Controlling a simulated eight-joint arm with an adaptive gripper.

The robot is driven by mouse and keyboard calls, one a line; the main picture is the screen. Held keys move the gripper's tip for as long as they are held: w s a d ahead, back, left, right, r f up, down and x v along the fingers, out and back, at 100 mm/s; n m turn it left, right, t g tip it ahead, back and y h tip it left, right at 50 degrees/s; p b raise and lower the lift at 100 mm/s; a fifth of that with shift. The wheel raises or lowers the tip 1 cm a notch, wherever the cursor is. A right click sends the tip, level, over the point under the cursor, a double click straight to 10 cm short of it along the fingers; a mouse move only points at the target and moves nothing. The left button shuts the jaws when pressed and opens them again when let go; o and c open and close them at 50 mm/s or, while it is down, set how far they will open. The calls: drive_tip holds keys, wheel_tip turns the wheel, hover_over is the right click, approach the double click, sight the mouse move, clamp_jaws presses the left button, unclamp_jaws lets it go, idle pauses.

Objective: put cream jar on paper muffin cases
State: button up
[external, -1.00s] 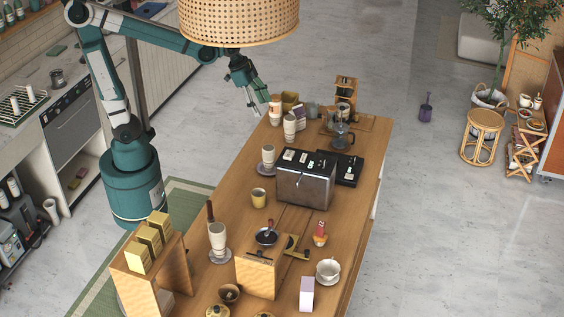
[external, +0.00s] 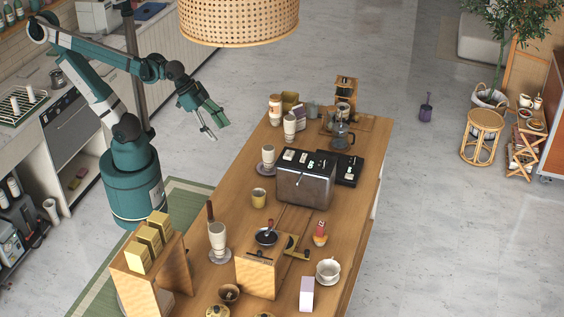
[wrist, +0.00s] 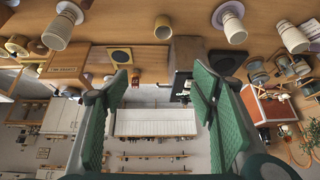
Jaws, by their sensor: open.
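My gripper (external: 216,127) is open and empty, in the air left of the far end of the wooden table. Its two green-padded fingers stand wide apart in the wrist view (wrist: 162,82). I cannot tell for sure which vessel is the cream jar. A pale jar with a reddish-brown band (external: 275,110) at the far left end and a small yellow jar (external: 259,197) near the left edge are possible ones.
A toaster-like metal box (external: 304,187) stands mid-table. Pale cups (external: 289,127) and a glass coffee pot (external: 341,137) stand at the far end. A white teacup (external: 328,269) and a wooden box (external: 258,275) are nearer. A woven lampshade (external: 238,22) hangs above.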

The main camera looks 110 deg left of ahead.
drive_tip(key=shift+t, duration=0.3)
drive_tip(key=s+d, duration=0.1)
drive_tip(key=d, duration=0.1)
drive_tip(key=s+d+f, duration=0.1)
drive_tip(key=s, duration=0.1)
drive_tip(key=shift+d, duration=0.35)
